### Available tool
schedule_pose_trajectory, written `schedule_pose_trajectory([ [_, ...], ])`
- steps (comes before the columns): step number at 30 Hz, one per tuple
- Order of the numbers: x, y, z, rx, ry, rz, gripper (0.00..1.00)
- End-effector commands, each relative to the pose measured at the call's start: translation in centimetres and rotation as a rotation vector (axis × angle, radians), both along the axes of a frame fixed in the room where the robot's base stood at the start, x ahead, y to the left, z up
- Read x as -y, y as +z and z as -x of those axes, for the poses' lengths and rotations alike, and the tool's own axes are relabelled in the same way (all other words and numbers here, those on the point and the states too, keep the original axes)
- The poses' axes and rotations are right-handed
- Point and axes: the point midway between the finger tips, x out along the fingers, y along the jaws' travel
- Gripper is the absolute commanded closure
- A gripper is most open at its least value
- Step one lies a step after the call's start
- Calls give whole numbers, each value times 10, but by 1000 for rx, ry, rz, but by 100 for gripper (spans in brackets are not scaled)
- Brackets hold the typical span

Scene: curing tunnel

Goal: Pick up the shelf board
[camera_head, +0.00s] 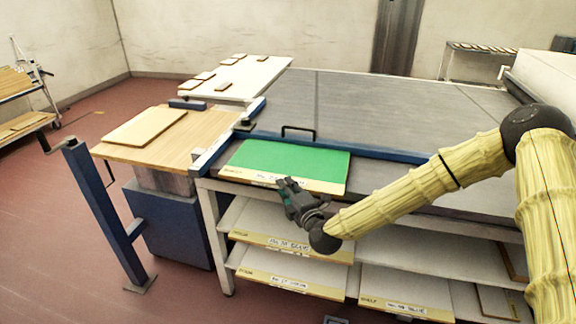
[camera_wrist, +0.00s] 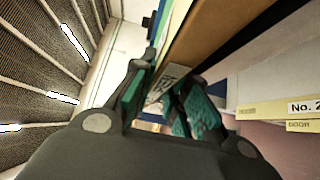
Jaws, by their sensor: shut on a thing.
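The shelf board (camera_head: 285,160), green on top with a pale yellow labelled front edge, lies at the left end of the grey bench top, by the front. My gripper (camera_head: 286,185) is at the middle of its front edge. The wrist view shows my gripper (camera_wrist: 160,98) with its green-padded fingers on either side of the board's edge (camera_wrist: 208,28), shut on it, a label between them. The fingers hide part of the label in the head view. I cannot tell whether the board is lifted clear of the bench.
Shelves under the bench hold several labelled boards (camera_head: 290,284). A wooden table (camera_head: 185,140) with a board on it stands at the left, beside a blue post (camera_head: 100,205). A white table (camera_head: 265,75) with small pieces is behind. The grey bench top (camera_head: 400,115) is mostly clear.

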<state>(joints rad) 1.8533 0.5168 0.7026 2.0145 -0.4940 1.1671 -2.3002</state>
Motion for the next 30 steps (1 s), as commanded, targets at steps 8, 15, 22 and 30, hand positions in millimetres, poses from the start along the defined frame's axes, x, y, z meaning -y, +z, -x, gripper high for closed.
schedule_pose_trajectory([
  [8, 0, 2, 0, 3, 0, 0, 100],
  [15, -1, 10, 0, 4, 1, -1, 100],
  [22, -1, 27, -1, 5, 1, 0, 100],
  [30, -10, 37, 17, 4, 5, 1, 100],
])
